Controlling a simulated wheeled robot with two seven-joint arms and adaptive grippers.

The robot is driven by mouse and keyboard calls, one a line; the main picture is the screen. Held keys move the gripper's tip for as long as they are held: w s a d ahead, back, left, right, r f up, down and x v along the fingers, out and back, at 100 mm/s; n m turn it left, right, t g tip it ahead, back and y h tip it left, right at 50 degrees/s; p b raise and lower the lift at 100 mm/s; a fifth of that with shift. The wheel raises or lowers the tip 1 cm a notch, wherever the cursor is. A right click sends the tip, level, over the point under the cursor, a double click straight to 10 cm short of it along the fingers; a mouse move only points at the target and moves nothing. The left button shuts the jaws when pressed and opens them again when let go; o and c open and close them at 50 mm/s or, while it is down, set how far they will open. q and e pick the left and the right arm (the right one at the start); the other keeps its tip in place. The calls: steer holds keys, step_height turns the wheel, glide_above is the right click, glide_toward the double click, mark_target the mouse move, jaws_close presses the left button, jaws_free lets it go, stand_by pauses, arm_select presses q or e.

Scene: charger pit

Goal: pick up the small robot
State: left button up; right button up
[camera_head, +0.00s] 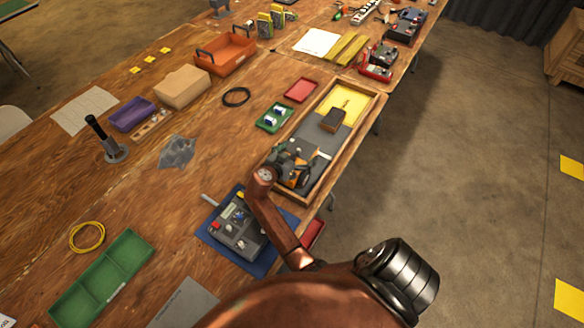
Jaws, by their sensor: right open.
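The small robot (290,180), with orange parts and dark wheels, sits at the near end of the grey floor of a wooden-framed pit (331,174). My right arm reaches in from the bottom right and bends over the near edge of the pit. My right gripper (297,160) is open at the small robot, partly covering it. I cannot tell whether its fingers touch the robot. My left gripper is not in view.
A dark block (333,119) stands in the pit by its yellow zone (346,100). A control box (238,228) on a blue mat lies beside my forearm. A green tray with white items (273,118) and a red tray (301,90) lie left of the pit. The floor lies to the right.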

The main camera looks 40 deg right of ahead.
steer(key=shift+a, duration=0.1)
steer(key=shift+c, duration=0.4)
steer(key=shift+w, duration=0.1)
steer(key=c, duration=1.9)
steer(key=shift+r, duration=0.15)
steer(key=shift+c, duration=0.6)
steer(key=shift+r, duration=0.1)
